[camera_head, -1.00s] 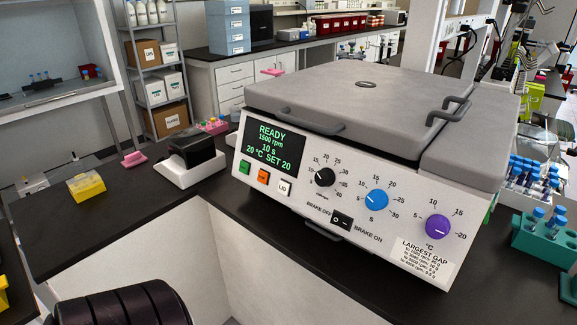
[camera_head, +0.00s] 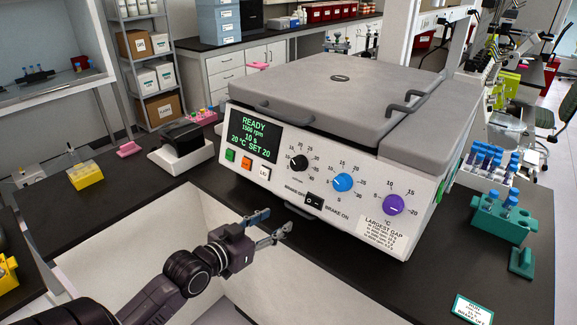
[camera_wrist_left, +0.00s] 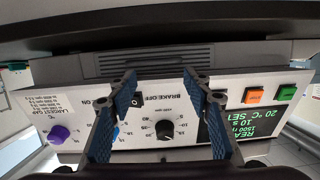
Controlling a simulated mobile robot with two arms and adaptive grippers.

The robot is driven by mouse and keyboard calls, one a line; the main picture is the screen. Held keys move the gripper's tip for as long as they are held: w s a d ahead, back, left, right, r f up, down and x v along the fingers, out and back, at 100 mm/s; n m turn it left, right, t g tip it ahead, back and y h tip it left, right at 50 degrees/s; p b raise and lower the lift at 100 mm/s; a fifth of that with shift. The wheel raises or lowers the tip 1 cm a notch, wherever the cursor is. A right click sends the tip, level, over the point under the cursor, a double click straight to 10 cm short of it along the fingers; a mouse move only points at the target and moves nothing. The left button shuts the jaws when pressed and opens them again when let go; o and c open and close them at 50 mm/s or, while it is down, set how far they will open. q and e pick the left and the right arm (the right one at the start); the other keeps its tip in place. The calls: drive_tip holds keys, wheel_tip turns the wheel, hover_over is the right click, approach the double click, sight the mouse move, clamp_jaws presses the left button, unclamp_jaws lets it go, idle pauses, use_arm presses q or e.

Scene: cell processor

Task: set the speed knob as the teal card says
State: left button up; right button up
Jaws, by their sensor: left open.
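The black speed knob (camera_head: 299,163) is the leftmost of three knobs on the centrifuge's front panel, and it also shows in the wrist view (camera_wrist_left: 165,130). The display (camera_head: 251,137) reads READY, 1500 rpm, 10 s, 20 °C SET 20. The teal card (camera_head: 473,309) lies on the bench at the lower right; its print is too small to read surely. My left gripper (camera_head: 279,222) is open and empty, in front of and below the panel. In the wrist view its fingers (camera_wrist_left: 160,76) appear on either side of the speed knob, apart from it. My right gripper is not seen.
The blue knob (camera_head: 343,182), purple knob (camera_head: 393,205) and brake switch (camera_head: 314,202) are close by on the panel. The grey lid (camera_head: 330,85) is closed. A teal tube rack (camera_head: 500,218) stands right, a yellow rack (camera_head: 86,175) left.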

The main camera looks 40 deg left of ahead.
sight(295, 165)
use_arm(q)
wheel_tip(295, 165, up, 13)
drive_tip(key=t, duration=0.3)
drive_tip(key=shift+m+h, duration=0.3)
drive_tip(key=shift+h, duration=0.1)
drive_tip(key=w+p, duration=0.2)
drive_tip(key=w, duration=0.4)
drive_tip(key=shift+w+d+p, duration=0.1)
drive_tip(key=shift+w+p, duration=0.3)
drive_tip(key=shift+w+f, duration=0.2)
drive_tip(key=shift+w, duration=0.5)
drive_tip(key=c, duration=1.1)
drive_tip(key=shift+c, duration=0.2)
